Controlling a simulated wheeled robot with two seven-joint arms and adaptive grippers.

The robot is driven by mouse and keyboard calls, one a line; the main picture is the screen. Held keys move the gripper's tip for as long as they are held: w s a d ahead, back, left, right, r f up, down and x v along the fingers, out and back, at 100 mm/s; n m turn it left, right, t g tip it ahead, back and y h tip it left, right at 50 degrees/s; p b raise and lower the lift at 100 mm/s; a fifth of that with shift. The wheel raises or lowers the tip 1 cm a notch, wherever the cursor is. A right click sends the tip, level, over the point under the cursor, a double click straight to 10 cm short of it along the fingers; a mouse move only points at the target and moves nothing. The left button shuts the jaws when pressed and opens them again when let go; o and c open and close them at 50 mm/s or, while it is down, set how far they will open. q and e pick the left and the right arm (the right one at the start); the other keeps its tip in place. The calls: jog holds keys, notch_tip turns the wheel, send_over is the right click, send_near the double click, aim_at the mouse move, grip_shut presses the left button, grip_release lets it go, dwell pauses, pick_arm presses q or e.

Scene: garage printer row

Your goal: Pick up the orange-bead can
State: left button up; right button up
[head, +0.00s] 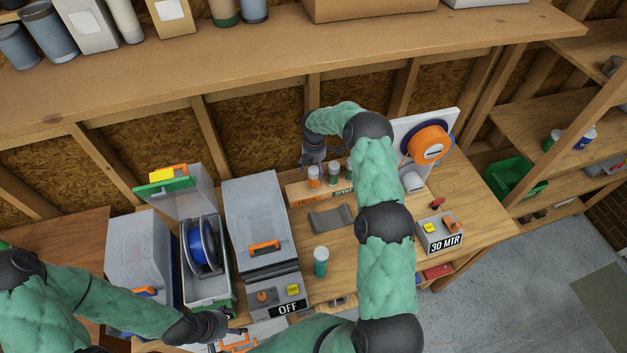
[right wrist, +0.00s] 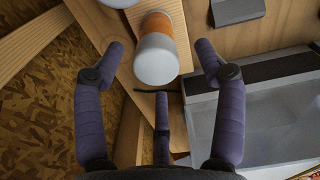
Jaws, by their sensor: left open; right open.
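The orange-bead can (head: 314,178) stands upright on a small wooden rack (head: 296,194) at the back of the bench, by the orange label end. It has a pale grey lid and an orange body. In the right wrist view the can (right wrist: 157,58) shows lid-first between and just beyond the spread fingers. My right gripper (head: 313,160) is open, pointing down just above the can; I cannot tell whether any finger touches it. My left gripper (head: 215,328) is low at the front left, open and empty, partly hard to make out.
A teal can (head: 321,261) stands alone nearer the front. A grey box machine (head: 260,223), an OFF switch box (head: 277,298), a blue spool (head: 203,245) and a 30 MTR box (head: 439,233) crowd the bench. A shelf overhangs behind.

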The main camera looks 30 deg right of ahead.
jog(key=shift+w+d+f+b, duration=0.15)
jog(key=shift+f+b, duration=0.1)
jog(key=shift+f, duration=1.15)
jog(key=shift+w+f+b, duration=0.1)
jog(key=shift+f+b, duration=0.1)
jog(key=shift+f, duration=1.15)
jog(key=shift+r, duration=0.1)
jog(key=c, duration=1.3)
